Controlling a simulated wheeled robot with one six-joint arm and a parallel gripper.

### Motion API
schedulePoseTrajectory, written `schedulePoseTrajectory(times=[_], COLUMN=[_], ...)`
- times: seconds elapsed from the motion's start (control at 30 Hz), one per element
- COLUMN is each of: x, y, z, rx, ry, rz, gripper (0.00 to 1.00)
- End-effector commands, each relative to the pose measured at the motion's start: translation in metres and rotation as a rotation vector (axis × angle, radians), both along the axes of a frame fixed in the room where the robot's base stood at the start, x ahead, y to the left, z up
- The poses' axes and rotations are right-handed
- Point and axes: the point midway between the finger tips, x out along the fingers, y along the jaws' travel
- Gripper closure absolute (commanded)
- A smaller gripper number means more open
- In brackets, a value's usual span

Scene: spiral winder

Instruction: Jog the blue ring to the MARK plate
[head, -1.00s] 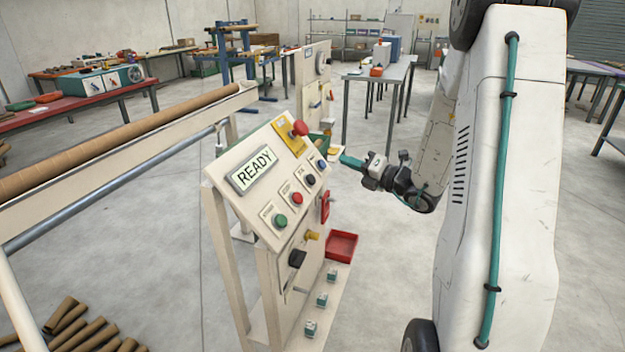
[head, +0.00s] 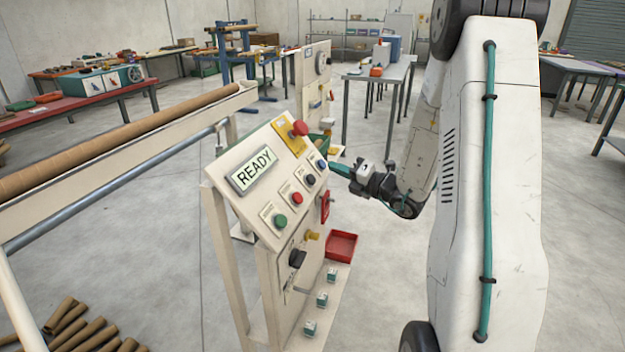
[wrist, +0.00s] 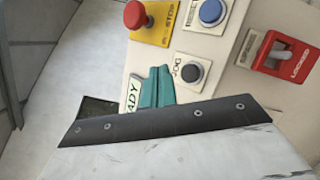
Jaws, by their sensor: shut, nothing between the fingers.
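The slanted control panel (head: 256,205) has a display reading READY (head: 254,173). The dark button labelled JOG (wrist: 192,71) is in the wrist view; the dark button (head: 310,180) also shows on the panel in the head view. My gripper (head: 338,169) is at the panel's right side in the head view. Its teal fingers (wrist: 156,87) are shut and empty, left of the JOG button in the wrist view and partly over the display. I cannot tell how far they are from the panel face. I cannot make out the blue ring or the MARK plate.
A red emergency stop (wrist: 135,14), a blue button (wrist: 211,12) and a red switch marked LOCKED (wrist: 285,57) surround the JOG button. Green (head: 281,221) and red (head: 298,199) buttons sit lower. A long brown tube (head: 120,140) lies left.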

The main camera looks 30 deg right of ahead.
Motion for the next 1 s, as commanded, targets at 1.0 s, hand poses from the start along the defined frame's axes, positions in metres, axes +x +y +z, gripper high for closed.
schedulePoseTrajectory(times=[1.0], x=[0.03], y=[0.023], z=[-0.031], rx=[-0.001], ry=[0.0], rz=[0.0], gripper=[1.0])
